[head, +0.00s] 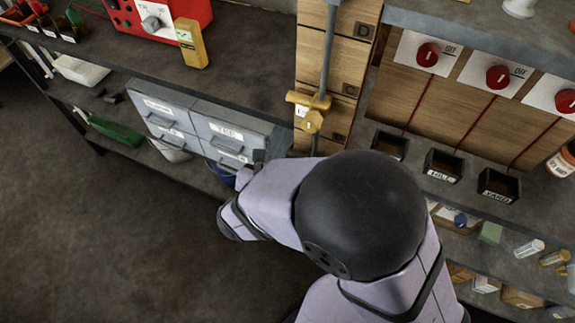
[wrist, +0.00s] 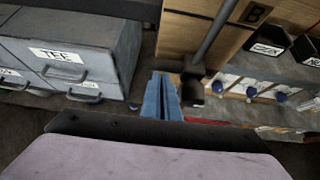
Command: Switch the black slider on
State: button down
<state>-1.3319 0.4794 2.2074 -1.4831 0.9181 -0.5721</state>
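The black slider (wrist: 194,86) sits on a grey vertical rod (wrist: 217,32) in the wrist view, in front of a wooden panel. In the head view the rod (head: 329,50) shows, but my arm hides its lower part and the black slider. My gripper (wrist: 163,80) shows in the wrist view as two blue fingers close together with nothing between them. It looks shut. It is just left of the black slider, and I cannot tell whether they touch. My arm hides the fingers in the head view.
A yellow slider (head: 312,112) is higher on the same rod. A grey drawer cabinet (wrist: 75,52) stands left of my gripper. Blue knobs (wrist: 250,91) on white plates are to the right. Red knobs (head: 498,76) and small black bins (head: 443,165) are farther right.

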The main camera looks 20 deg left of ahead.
aim_at(294, 152)
jog(key=shift+t, duration=0.5)
jog(key=r+p, duration=0.1)
jog(key=r, duration=0.2)
jog(key=w+r+p, duration=0.1)
jog(key=r+p, duration=0.1)
jog(key=r, duration=0.1)
jog(key=r+p, duration=0.1)
jog(key=r, duration=0.2)
jog(key=shift+w+a+r, duration=0.2)
jog(key=shift+r, duration=0.1)
jog(key=shift+s+d, duration=0.1)
jog(key=shift+s, duration=0.15)
jog(key=f+b, duration=0.1)
jog(key=f, duration=0.1)
jog(key=s+f+b, duration=0.1)
jog(key=f+b, duration=0.1)
jog(key=f, duration=0.1)
jog(key=shift+s+f, duration=0.2)
jog(key=shift+f, duration=0.15)
jog(key=v, duration=1)
jog(key=shift+s, duration=0.15)
jog(key=shift+g, duration=0.3)
